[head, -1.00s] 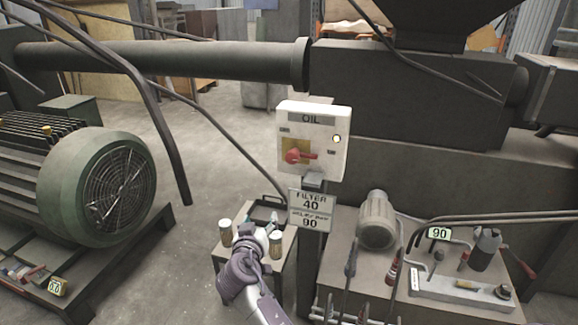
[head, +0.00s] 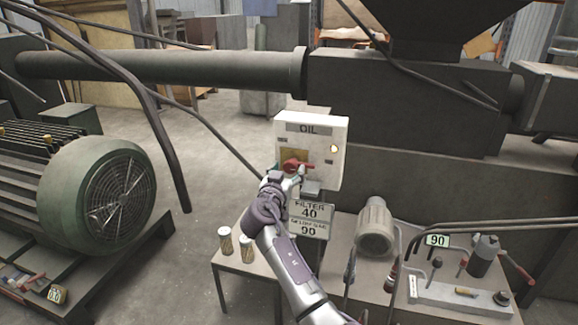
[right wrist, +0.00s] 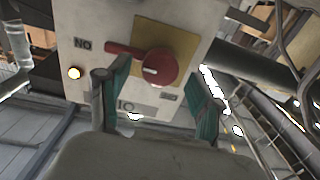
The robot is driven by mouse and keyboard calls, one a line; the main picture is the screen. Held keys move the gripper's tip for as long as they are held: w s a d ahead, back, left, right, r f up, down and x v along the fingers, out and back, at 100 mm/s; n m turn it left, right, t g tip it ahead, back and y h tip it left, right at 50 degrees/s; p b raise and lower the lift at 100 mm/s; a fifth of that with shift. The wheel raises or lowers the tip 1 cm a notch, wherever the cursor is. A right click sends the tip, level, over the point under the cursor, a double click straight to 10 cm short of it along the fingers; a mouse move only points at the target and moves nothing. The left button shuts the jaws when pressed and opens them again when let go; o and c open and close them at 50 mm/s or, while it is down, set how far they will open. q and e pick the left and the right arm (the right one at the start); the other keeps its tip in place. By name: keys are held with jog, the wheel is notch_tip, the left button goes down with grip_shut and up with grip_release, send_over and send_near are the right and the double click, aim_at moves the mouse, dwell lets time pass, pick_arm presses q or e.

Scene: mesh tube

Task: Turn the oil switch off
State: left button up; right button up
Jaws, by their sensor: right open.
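The white OIL switch box (head: 332,135) stands upright on a post. Its red rotary switch (head: 297,165) sits on a yellow plate (right wrist: 183,38), and its handle points right in the head view. In the right wrist view, turned upside down, the red switch (right wrist: 158,68) has its handle pointing to the label that reads ON. My right gripper (head: 287,176) is just below and left of the switch in the head view. Its fingers are spread and empty (right wrist: 157,98), with the knob just beyond the gap between them. Contact cannot be told. My left gripper is not in view.
A small round lamp (head: 334,149) on the box glows. A FILTER 40 sign (head: 310,211) hangs below the box. Two small cans (head: 225,240) stand on a low table. A green motor (head: 90,185) is at left, and a bench with hoses (head: 450,268) is at right.

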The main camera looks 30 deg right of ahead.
jog(key=shift+w+d, duration=0.45)
jog(key=shift+d, duration=0.1)
jog(key=c, duration=1.1)
jog(key=shift+c, duration=0.2)
